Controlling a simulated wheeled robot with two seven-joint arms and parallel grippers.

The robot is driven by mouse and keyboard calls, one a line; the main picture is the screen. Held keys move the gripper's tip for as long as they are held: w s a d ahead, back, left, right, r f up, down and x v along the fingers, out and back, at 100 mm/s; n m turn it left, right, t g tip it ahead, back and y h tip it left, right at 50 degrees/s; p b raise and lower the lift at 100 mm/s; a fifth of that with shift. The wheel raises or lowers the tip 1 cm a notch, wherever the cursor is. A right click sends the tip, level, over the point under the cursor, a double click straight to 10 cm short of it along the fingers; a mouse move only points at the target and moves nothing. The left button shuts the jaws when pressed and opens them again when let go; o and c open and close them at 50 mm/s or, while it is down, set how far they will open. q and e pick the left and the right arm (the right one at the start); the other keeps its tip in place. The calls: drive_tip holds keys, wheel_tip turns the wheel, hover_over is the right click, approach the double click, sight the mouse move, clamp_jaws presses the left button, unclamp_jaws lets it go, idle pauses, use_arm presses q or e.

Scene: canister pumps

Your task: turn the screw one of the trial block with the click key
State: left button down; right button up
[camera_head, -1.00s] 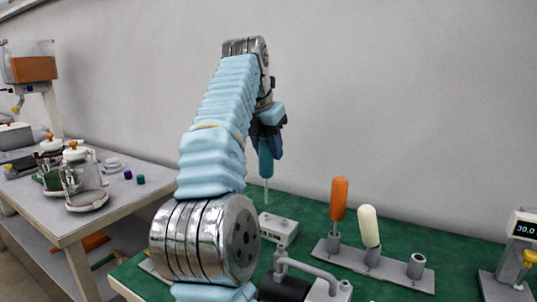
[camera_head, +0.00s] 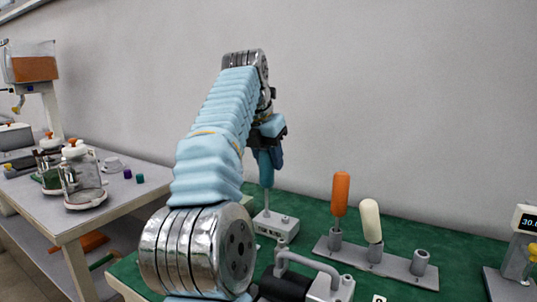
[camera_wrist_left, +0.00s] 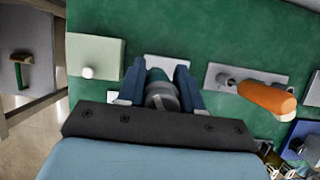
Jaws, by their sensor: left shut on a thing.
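The click key (camera_head: 266,168) has a teal handle and a thin pale shaft pointing straight down. My left gripper (camera_head: 270,143) is shut on its handle and holds it upright. The trial block (camera_head: 280,226), a small light grey box, lies on the green mat below it. The shaft's lower end meets the left part of the block's top; I cannot tell whether it sits in screw one. In the left wrist view, the key's round top (camera_wrist_left: 161,97) shows between the two dark blue fingers, and part of the block (camera_wrist_left: 167,64) shows beyond them. My right gripper is out of view.
A grey rack (camera_head: 395,266) right of the block holds an orange-handled tool (camera_head: 340,195) and a cream-handled one (camera_head: 371,222); its right socket is empty. A grey-handled device (camera_head: 305,265) stands in front. A display unit (camera_head: 524,235) stands far right.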

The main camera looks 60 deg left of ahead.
use_arm(q)
drive_tip(key=m+h+p, duration=0.1)
drive_tip(key=m, duration=0.2)
drive_tip(key=shift+d+r+p, duration=0.1)
drive_tip(key=shift+p, duration=0.3)
drive_tip(key=shift+f+m+t+h, duration=0.25)
drive_tip(key=shift+m+h, duration=0.35)
drive_tip(key=shift+m, duration=0.6)
drive_tip(key=shift+w+r, duration=0.15)
drive_tip(key=shift+r, duration=1.45)
drive_tip(key=shift+d, duration=0.1)
